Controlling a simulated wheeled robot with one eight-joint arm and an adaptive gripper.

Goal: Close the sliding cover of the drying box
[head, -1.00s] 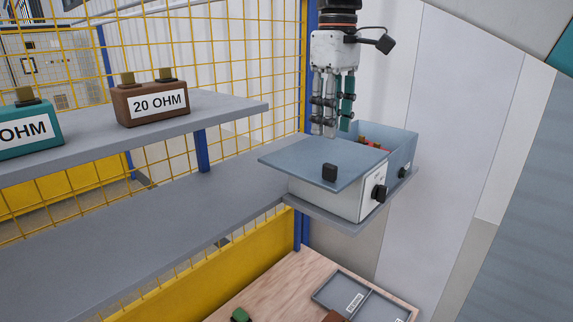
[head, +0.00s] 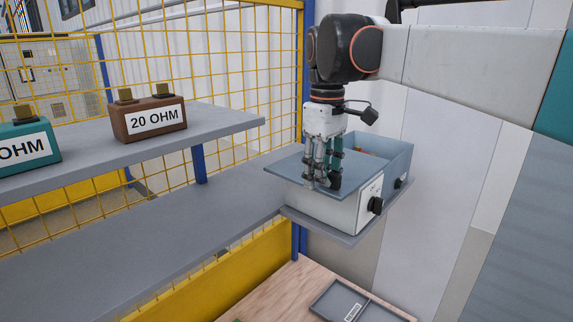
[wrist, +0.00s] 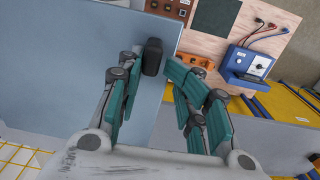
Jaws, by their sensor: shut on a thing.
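The drying box (head: 334,211) has a white front part and a blue-grey rear part, and stands on the lower shelf's right end. Its flat blue-grey sliding cover (head: 287,170) lies over the front part and overhangs to the left. The rear part (head: 397,161) is open at the top, with small reddish contents partly visible. My gripper (head: 322,184) is down at the cover's front, its fingers shut on the small black knob (head: 335,181). In the wrist view the knob (wrist: 152,57) stands between the teal finger pads on the cover (wrist: 55,75).
A brown 20 OHM block (head: 148,118) and a teal OHM block (head: 25,142) stand on the upper shelf (head: 215,128). Yellow mesh fencing is behind. A wooden bench with a grey tray (head: 340,298) is below. The lower shelf (head: 140,225) is clear.

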